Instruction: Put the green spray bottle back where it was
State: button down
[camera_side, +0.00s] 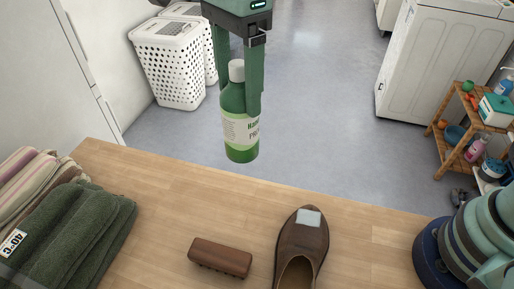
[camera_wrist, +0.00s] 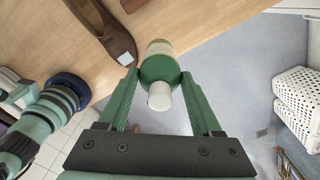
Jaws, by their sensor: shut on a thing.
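The green spray bottle (camera_side: 240,152) has a white cap and a pale label, and is upright in the side view. My gripper (camera_side: 240,105) is shut on it, one finger on each side. The bottle appears near the far edge of the wooden table (camera_side: 165,205), apparently held above its surface; the exact height is hard to tell. In the wrist view the bottle (camera_wrist: 158,68) lies between the fingers of my gripper (camera_wrist: 160,75), its cap towards the camera. No spray trigger shows.
A brown shoe (camera_side: 303,245) with a pale patch and a brown brush (camera_side: 220,258) lie on the table. Folded green towels (camera_side: 75,235) are at the left. White baskets (camera_side: 168,70), a white machine (camera_side: 440,65) and a wooden shelf (camera_side: 455,135) stand beyond. Bare tabletop lies left of the brush.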

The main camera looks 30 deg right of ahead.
jog(key=shift+a+r, duration=0.1)
jog(key=shift+r, duration=0.2)
jog(key=shift+w+a+f, duration=0.1)
jog(key=shift+w+a, duration=0.15)
jog(key=w+a+f, duration=0.7)
jog(key=a+f, duration=0.2)
jog(key=f, duration=0.2)
notch_tip(320, 180, down, 8)
jog(key=shift+a, duration=0.2)
jog(key=shift+s+f, duration=0.15)
jog(key=shift+f, duration=0.1)
jog(key=shift+c, duration=0.3)
grip_release()
